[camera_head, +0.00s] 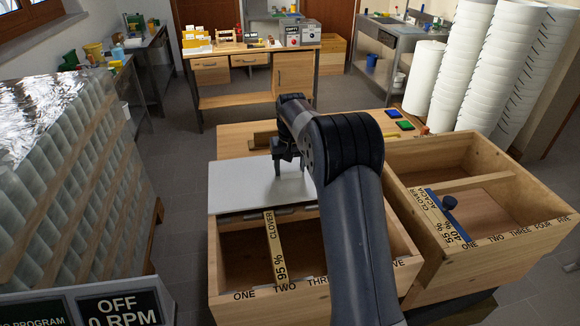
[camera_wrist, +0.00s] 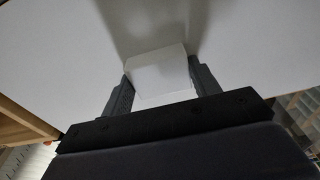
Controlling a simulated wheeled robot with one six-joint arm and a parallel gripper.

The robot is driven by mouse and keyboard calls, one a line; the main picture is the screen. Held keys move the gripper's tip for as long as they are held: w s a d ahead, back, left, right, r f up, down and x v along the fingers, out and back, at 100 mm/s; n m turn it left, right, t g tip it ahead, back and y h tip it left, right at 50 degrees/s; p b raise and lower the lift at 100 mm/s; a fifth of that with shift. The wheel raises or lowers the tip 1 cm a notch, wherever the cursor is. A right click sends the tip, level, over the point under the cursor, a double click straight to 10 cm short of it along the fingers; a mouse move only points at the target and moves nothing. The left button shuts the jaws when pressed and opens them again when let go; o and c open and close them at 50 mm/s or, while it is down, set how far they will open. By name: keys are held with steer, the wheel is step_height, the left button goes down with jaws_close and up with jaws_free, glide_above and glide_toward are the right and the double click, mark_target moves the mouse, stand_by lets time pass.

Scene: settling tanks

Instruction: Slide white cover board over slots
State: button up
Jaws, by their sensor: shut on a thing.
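The white cover board (camera_head: 233,185) lies flat over the back part of the left wooden box (camera_head: 226,286). The front part of that box is uncovered, with its slot labels along the front edge. A strip reading "95 % CLOVER" (camera_head: 274,250) runs from the front edge back to the board. My gripper (camera_head: 287,170) is above the board, pointing down. In the wrist view, its two fingers (camera_wrist: 158,80) are shut on a white block-like grip on the board, whose white surface (camera_wrist: 50,50) fills much of that view. My arm hides the right part of the box and board.
A second wooden box (camera_head: 440,160) on the right holds a strip reading "55 % CLOVER, 40 % ACACIA" and a blue bar with a knob (camera_head: 449,203). Stacked white buckets (camera_head: 490,70) stand behind it. A rack of jars (camera_head: 70,170) stands at left. A workbench (camera_head: 250,65) is at the back.

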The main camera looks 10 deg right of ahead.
mark_target(298, 200)
steer(key=shift+s, duration=0.1)
steer(key=shift+s+f+b, duration=0.1)
steer(key=shift+s+b, duration=1.05)
steer(key=shift+s, duration=0.25)
steer(key=shift+s+b, duration=2)
steer(key=shift+s, duration=2.1)
steer(key=s+b, duration=0.3)
steer(key=s, duration=0.8)
steer(key=shift+s, duration=0.4)
steer(key=o, duration=1.3)
step_height(298, 200, up, 11)
steer(key=s, duration=0.1)
steer(key=shift+s, duration=0.15)
steer(key=shift+f, duration=0.15)
